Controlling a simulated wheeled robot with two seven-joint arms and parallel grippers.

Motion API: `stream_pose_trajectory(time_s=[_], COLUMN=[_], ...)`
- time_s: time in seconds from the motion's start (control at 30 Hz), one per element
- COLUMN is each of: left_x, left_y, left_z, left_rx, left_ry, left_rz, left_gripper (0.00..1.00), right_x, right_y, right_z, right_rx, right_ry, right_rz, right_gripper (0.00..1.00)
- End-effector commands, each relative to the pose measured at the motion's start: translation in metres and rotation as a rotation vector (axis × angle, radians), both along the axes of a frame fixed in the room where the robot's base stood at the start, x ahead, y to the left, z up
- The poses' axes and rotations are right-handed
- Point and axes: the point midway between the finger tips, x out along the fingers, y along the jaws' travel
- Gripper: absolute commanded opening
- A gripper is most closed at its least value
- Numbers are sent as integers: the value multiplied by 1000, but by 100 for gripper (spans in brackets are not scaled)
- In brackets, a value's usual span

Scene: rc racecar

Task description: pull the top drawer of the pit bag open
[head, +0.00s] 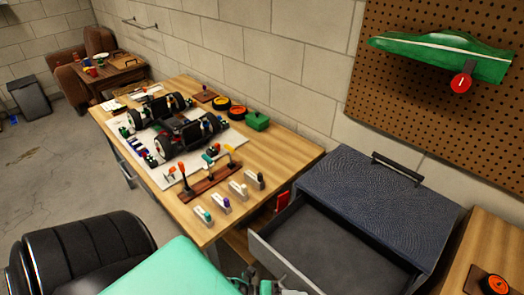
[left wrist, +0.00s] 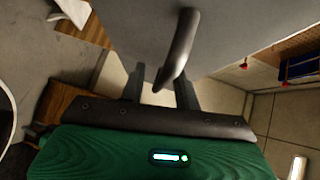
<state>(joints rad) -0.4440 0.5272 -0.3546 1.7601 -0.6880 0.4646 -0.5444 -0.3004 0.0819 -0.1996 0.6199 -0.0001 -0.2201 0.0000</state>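The pit bag (head: 385,195) is a dark blue-grey textured box with a black handle on its lid, at the right of the head view. Its top drawer (head: 335,250) is pulled out, with a dark, empty interior showing. The drawer's light grey front also shows in the left wrist view (left wrist: 125,25), with a dark curved handle (left wrist: 180,50) on it. My left gripper (left wrist: 160,88) is at this handle. Its two fingers stand apart, with the handle's near end between them; contact cannot be told. In the head view the gripper is partly cut off at the bottom edge. My right gripper is out of view.
A wooden workbench (head: 262,180) left of the bag holds an RC car (head: 180,125), a tool rack (head: 205,180) and small parts. A black padded seat (head: 85,250) is at lower left. A pegboard (head: 430,95) hangs behind the bag.

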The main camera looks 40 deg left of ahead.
Motion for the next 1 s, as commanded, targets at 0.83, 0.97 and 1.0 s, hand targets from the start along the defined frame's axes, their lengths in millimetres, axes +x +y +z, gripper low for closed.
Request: stream_pose_trajectory(time_s=[0.83,0.97,1.0], left_x=[-83,-89,-90], left_y=[89,96,98], left_z=[15,17,18], left_rx=[1,0,0], left_ry=[2,1,1], left_rz=[0,0,0], left_gripper=[32,32,32], right_x=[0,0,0], right_y=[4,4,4], right_z=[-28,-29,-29], right_rx=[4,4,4], right_ry=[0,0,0], right_rz=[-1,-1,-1], right_gripper=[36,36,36])
